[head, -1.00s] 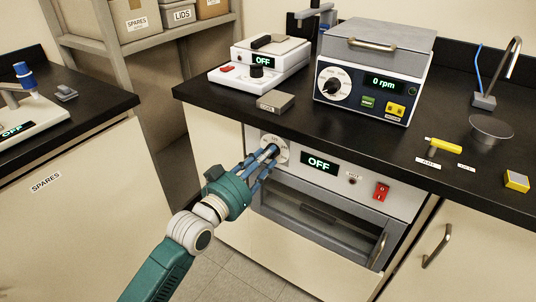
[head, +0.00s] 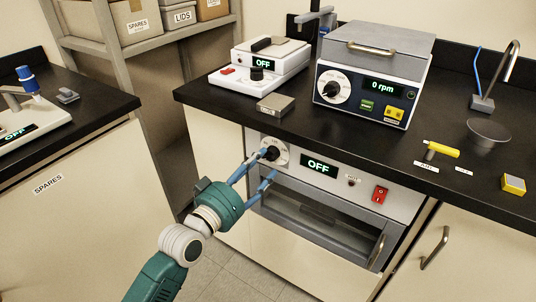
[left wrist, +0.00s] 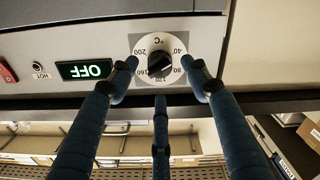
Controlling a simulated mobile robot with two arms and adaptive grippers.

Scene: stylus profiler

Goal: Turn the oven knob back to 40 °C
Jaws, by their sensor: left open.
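The oven knob (head: 271,153) is black on a pale round dial at the left of the oven's front panel. In the left wrist view the knob (left wrist: 160,64) sits inside a ring marked 40, 80, 120, 160 and 200 °C, seen turned over. Which mark its pointer meets is too small to tell for sure. My left gripper (head: 259,170) is open and empty, just in front of and below the knob. In the left wrist view its blue fingers spread on both sides of the dial, with a third below. My right gripper is out of view.
The oven display (head: 318,164) reads OFF, with a red switch (head: 380,194) to its right. The oven door (head: 325,222) is below. The black counter (head: 350,133) overhangs the panel, with a centrifuge (head: 372,80) on it. The floor before the cabinets is clear.

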